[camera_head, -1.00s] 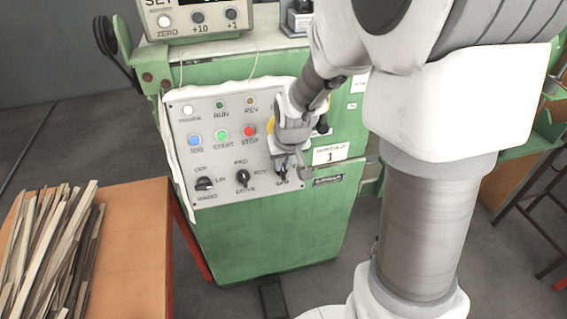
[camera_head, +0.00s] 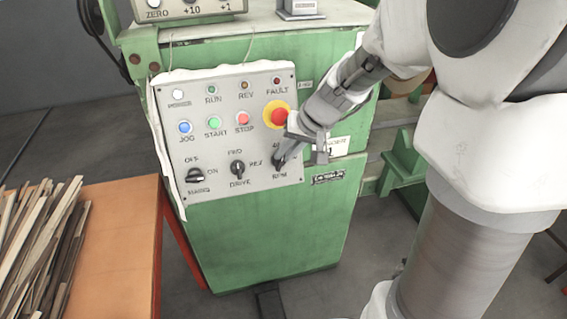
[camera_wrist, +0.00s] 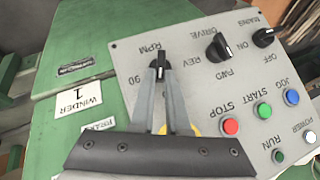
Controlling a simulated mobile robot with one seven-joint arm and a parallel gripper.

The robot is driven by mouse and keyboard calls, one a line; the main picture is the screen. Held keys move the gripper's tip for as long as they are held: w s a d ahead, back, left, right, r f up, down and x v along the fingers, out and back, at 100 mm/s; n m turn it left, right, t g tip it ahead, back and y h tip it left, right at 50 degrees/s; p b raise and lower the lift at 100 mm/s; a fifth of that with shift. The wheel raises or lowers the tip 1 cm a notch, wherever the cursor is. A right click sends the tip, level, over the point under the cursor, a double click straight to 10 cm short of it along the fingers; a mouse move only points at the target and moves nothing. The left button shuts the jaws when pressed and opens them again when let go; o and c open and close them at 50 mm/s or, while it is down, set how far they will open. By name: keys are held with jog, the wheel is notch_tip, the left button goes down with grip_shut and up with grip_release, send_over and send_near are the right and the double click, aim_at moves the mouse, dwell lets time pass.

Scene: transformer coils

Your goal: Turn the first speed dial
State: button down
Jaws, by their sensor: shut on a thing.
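The speed dial (camera_wrist: 160,63), a small black knob marked RPM, sits at the lower right corner of the grey control panel (camera_head: 215,187). The wrist view shows my gripper (camera_wrist: 160,74) with its two grey fingers closing to a narrow gap, one tip on each side of the knob. In the head view my gripper (camera_head: 282,158) reaches down from the upper right to the same dial (camera_head: 279,168) and partly covers it and its scale. My gripper is shut on the dial. The knob's exact angle is hard to read.
A red emergency stop on yellow (camera_head: 278,115) is just above my gripper. The drive switch (camera_head: 237,168) and mains switch (camera_head: 195,175) are left of the dial. An orange table (camera_head: 125,250) with wooden strips stands at the left. The green cabinet (camera_head: 270,240) is clear below the panel.

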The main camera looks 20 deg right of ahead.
jog(key=f+y+b, duration=0.1)
jog(key=b, duration=0.1)
jog(key=m+y+b, duration=0.1)
jog(key=b, duration=0.1)
jog(key=shift+s+d+f, duration=0.2)
jog(key=shift+s+f, duration=0.05)
jog(key=shift+f, duration=0.15)
jog(key=shift+r+m+t+y+b, duration=0.1)
jog(key=shift+m+t+y+b, duration=0.25)
jog(key=shift+m+b, duration=0.25)
jog(key=shift+r, duration=0.1)
jog(key=c, duration=0.9)
grip_release()
jog(key=shift+w, duration=0.15)
jog(key=shift+r, duration=0.1)
